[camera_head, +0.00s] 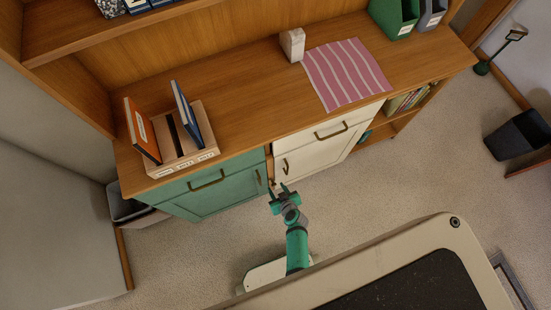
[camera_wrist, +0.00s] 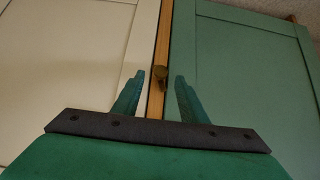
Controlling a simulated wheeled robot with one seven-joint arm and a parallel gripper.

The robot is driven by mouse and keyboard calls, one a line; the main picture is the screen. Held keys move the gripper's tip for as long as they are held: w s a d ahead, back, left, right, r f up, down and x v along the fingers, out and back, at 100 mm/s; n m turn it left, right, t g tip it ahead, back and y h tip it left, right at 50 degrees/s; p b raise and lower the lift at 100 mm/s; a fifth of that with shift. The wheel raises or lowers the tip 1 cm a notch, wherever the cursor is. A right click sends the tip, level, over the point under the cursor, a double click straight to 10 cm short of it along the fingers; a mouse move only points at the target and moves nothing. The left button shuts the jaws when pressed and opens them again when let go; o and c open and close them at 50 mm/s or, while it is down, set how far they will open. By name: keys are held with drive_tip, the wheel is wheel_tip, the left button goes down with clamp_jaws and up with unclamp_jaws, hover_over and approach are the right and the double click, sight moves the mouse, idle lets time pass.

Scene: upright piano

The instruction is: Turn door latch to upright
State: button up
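The door latch (camera_wrist: 160,76) is a small brass piece on the wooden strip (camera_wrist: 157,102) between the cream door (camera_wrist: 75,60) and the green door (camera_wrist: 240,70). Its exact turn angle is too small and dark to tell. In the wrist view my gripper (camera_wrist: 160,78) is open, with one finger on each side of the latch in the picture. No contact is visible. In the head view my gripper (camera_head: 281,191) is in front of the strip, between the green cabinet (camera_head: 215,190) and the cream cabinet (camera_head: 315,155).
The desk top (camera_head: 250,95) holds a book holder (camera_head: 185,158), a striped pink cloth (camera_head: 345,73) and a white box (camera_head: 292,44). Brass handles (camera_head: 331,131) stick out from the drawers and doors. Carpet (camera_head: 400,170) is clear right of my arm. A dark bin (camera_head: 517,135) stands far right.

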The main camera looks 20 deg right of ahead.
sight(273, 183)
drive_tip(key=x, duration=0.2)
drive_tip(key=shift+w+f, duration=0.15)
drive_tip(key=shift+f, duration=0.2)
drive_tip(key=shift+c, duration=0.3)
drive_tip(key=shift+w, duration=0.1)
clamp_jaws()
drive_tip(key=shift+w, duration=0.1)
